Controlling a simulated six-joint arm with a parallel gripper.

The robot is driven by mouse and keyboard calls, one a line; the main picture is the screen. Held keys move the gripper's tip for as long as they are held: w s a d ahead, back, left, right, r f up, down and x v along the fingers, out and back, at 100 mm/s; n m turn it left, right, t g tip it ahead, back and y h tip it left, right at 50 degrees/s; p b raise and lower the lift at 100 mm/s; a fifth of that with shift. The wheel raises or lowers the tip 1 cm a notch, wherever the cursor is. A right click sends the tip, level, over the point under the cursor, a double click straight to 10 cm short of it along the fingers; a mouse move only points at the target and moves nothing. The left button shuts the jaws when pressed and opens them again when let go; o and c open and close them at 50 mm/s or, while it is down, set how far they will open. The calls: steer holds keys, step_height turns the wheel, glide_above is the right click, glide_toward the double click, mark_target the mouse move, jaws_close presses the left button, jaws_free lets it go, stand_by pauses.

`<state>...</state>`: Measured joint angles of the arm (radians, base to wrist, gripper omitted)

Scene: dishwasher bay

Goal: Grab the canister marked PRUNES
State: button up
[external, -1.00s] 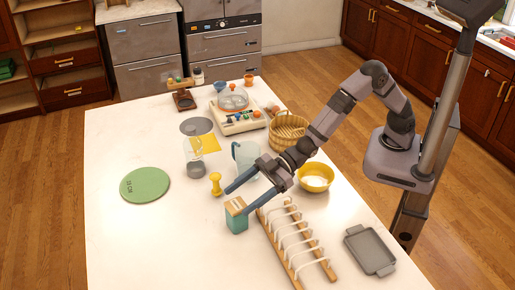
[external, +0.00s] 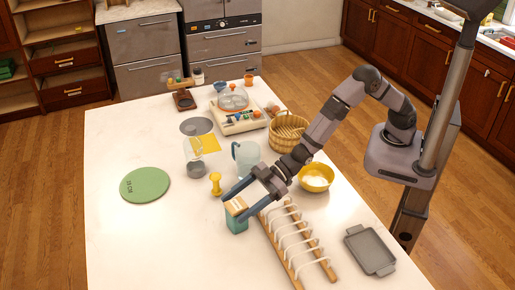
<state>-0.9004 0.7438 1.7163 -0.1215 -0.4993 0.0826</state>
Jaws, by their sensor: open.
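A teal canister with a light wooden lid (external: 236,221) stands upright on the white counter, left of the wooden rack. No PRUNES marking can be read on it at this size. My gripper (external: 229,207) is open, with its two fingers reaching left at the canister's top. One finger shows on the far side of the lid and the other passes on its near side. I cannot tell whether either finger touches it. Part of the canister is hidden by the near finger.
A yellow pestle-like object (external: 216,184) and a clear pitcher (external: 246,158) stand just beyond the gripper. The wooden rack with white hoops (external: 294,245) is close on the right, with a yellow bowl (external: 316,177) behind. The counter (external: 150,240) is clear at left front.

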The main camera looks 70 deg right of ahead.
mark_target(228, 211)
steer(key=p+x, duration=0.1)
steer(key=x, duration=0.1)
steer(key=shift+w+a+r+p, duration=0.1)
steer(key=shift+w+a+p, duration=0.1)
steer(key=shift+a+p, duration=0.15)
steer(key=shift+x, duration=0.95)
steer(key=shift+d, duration=0.1)
steer(key=shift+c, duration=0.6)
steer(key=c, duration=1.2)
step_height(228, 211, up, 10)
steer(key=shift+f+b, duration=0.1)
steer(key=shift+b, duration=1.05)
